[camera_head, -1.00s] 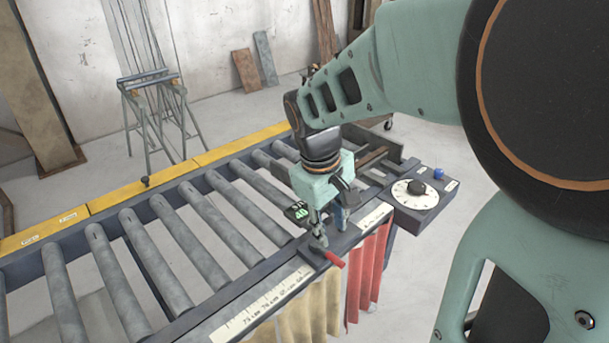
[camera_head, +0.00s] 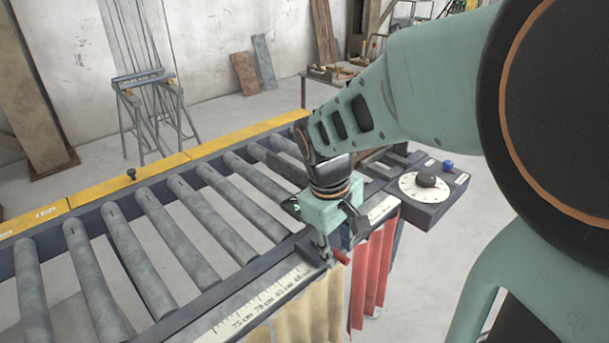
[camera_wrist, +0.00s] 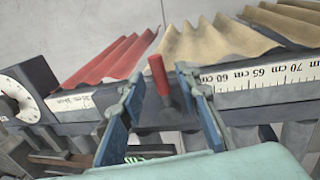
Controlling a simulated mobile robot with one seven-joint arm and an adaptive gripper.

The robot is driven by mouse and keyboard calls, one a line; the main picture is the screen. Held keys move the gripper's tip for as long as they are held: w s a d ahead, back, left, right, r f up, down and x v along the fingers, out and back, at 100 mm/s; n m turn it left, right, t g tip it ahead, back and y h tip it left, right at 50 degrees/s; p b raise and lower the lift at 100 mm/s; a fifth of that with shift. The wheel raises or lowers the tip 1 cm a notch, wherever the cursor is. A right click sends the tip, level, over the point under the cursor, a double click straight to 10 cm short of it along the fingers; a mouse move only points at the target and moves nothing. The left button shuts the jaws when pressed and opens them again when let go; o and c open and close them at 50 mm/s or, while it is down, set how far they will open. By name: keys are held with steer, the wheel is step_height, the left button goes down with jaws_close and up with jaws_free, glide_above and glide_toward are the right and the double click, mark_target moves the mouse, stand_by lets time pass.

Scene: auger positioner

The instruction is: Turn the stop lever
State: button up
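The stop lever has a red handle (camera_head: 341,256) and sits at the front rail of the roller conveyor, beside the ruler strip. In the wrist view the red handle (camera_wrist: 158,75) stands up from a dark base, between and beyond my fingers. My gripper (camera_head: 327,248) is right over the stop, very close to the lever. In the wrist view my gripper (camera_wrist: 160,92) is open, with one blue-padded finger on each side of the lever. I cannot tell whether either finger touches it. My gripper hides most of the stop body in the head view.
The ruler strip (camera_head: 262,303) runs along the front rail. Red (camera_head: 372,273) and tan (camera_head: 300,315) curtain strips hang below it. A control box with a white dial (camera_head: 424,187) and blue knob (camera_head: 447,164) stands to the right. Rollers (camera_head: 205,228) stretch left.

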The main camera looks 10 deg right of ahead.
jaws_close()
stand_by(0.4)
steer(key=a+m, duration=0.1)
steer(key=m, duration=0.1)
steer(key=a+m+g+b, duration=0.1)
steer(key=m, duration=0.2)
steer(key=a+m, duration=0.2)
steer(key=shift+s+m, duration=0.4)
steer(key=a+m, duration=0.1)
steer(key=m, duration=0.2)
steer(key=w+a+m+g, duration=0.1)
steer(key=m, duration=0.1)
steer(key=shift+a, duration=0.3)
steer(key=shift+w+a+m+g+y+p, duration=0.15)
steer(key=shift+w+a+m, duration=0.15)
steer(key=shift+m, duration=0.55)
steer(key=shift+w+a+m+g+y+p, duration=0.1)
steer(key=shift+w+a+m+g+p, duration=0.2)
steer(key=shift+m, duration=0.6)
steer(key=shift+w+a+m+g+y, duration=0.15)
steer(key=shift+w+m, duration=0.2)
steer(key=shift+m, duration=0.5)
